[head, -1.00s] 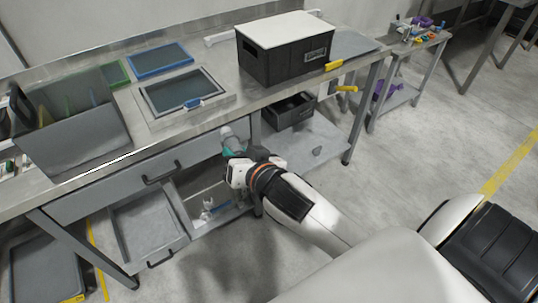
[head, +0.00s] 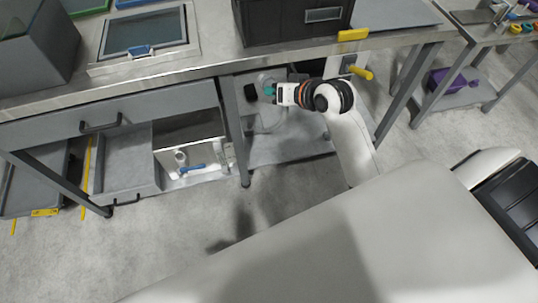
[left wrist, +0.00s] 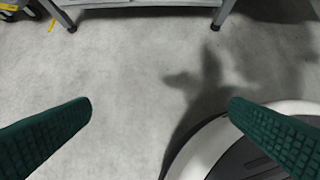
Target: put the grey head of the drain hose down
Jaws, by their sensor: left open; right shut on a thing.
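In the head view my right gripper (head: 270,91), with teal fingers, is at the bench's open bay, just right of a leg. It is shut on a pale grey piece (head: 263,78), which appears to be the grey head of the drain hose; the fingers and wrist partly hide it. A faint pale curved shape (head: 271,120) below the gripper may be the hose; I cannot tell. My left gripper (left wrist: 160,105) shows in the left wrist view, open and empty above bare floor.
The steel bench (head: 200,66) stands over the right gripper. Below are a lower shelf (head: 290,148), an open drawer (head: 128,165) and a pale bin (head: 205,160) with a blue-handled item. A yellow handle (head: 360,72) is right of my wrist. The front floor is clear.

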